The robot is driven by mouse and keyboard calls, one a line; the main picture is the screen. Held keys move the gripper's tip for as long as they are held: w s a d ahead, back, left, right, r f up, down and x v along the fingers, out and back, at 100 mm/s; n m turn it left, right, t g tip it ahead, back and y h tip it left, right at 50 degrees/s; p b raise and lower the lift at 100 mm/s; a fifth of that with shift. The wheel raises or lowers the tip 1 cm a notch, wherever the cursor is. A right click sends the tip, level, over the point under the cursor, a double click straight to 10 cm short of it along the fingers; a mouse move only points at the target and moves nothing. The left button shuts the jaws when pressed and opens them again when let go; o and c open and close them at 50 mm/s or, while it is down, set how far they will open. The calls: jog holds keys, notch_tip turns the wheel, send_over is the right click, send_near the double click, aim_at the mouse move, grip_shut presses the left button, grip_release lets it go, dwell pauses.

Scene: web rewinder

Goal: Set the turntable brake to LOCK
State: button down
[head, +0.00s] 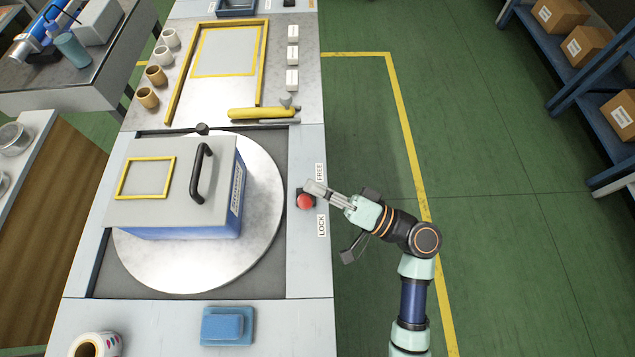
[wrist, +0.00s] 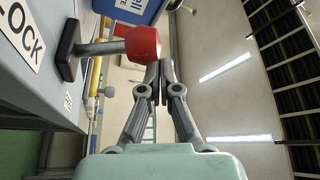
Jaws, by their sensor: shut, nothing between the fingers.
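The turntable brake is a short lever with a red knob (head: 305,201) on a dark base, set in the grey strip right of the turntable (head: 262,235). The FREE label (head: 320,172) is above it in the head view and the LOCK label (head: 321,225) below. In the wrist view the knob (wrist: 143,43) stands out from its black base plate (wrist: 68,50), with the LOCK label (wrist: 20,35) at the upper left. My gripper (head: 312,186) is shut and empty, its fingertips close beside the knob on the FREE side. I cannot tell whether they touch.
A blue case with a grey lid (head: 140,210) and black handle sits on the turntable. A yellow tool (head: 262,113) lies behind it. A blue block (head: 228,326) and a label roll (head: 95,345) are in front. The green floor at right is open.

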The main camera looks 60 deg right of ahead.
jog(key=s+d+f+p, duration=0.1)
jog(key=s+d, duration=0.3)
jog(key=s, duration=0.4)
jog(key=shift+d+p, duration=0.35)
jog(key=shift+p, duration=0.25)
